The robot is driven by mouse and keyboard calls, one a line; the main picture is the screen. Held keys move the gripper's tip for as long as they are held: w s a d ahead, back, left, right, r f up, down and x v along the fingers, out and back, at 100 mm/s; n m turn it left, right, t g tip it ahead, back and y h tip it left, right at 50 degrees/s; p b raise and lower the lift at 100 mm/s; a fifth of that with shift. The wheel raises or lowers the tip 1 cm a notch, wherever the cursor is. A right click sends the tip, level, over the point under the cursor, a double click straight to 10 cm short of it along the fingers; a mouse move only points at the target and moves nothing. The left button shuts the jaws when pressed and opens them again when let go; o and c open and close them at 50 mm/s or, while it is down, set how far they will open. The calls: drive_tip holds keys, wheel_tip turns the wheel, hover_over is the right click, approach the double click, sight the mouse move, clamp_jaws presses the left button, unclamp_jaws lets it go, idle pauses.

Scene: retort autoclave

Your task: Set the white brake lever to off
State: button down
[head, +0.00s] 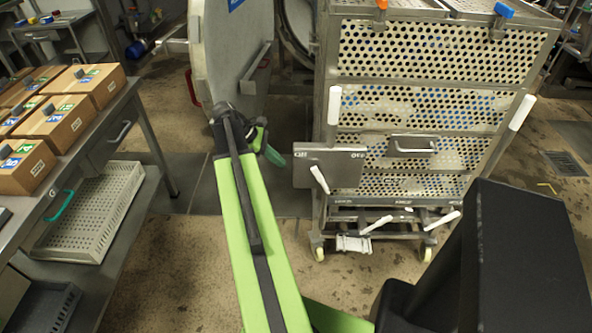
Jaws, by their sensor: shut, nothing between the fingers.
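A short white lever (319,178) shows on the lower part of a grey plate (345,172) on the front left of a perforated metal cart (430,52). The lever slants, its upper end to the left and its lower end to the right. My gripper (274,157), at the end of the green arm, is shut and empty. In the picture it is left of the plate, apart from it. Its fingertips are small and partly hidden.
White-gripped handles (335,105) rise at the cart's sides, and white pedals (443,221) sit low near its casters. A round autoclave door (232,50) stands behind my arm. A bench with cardboard boxes (58,124) is at left. Floor in front of the cart is clear.

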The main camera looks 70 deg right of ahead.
sight(321, 180)
drive_tip(key=s+d+f+b, duration=0.3)
drive_tip(key=s+f+b, duration=0.1)
drive_tip(key=s, duration=0.4)
drive_tip(key=shift+b+x, duration=0.3)
drive_tip(key=shift+x, duration=0.5)
drive_tip(key=shift+w+f, duration=0.1)
drive_tip(key=shift+w, duration=0.05)
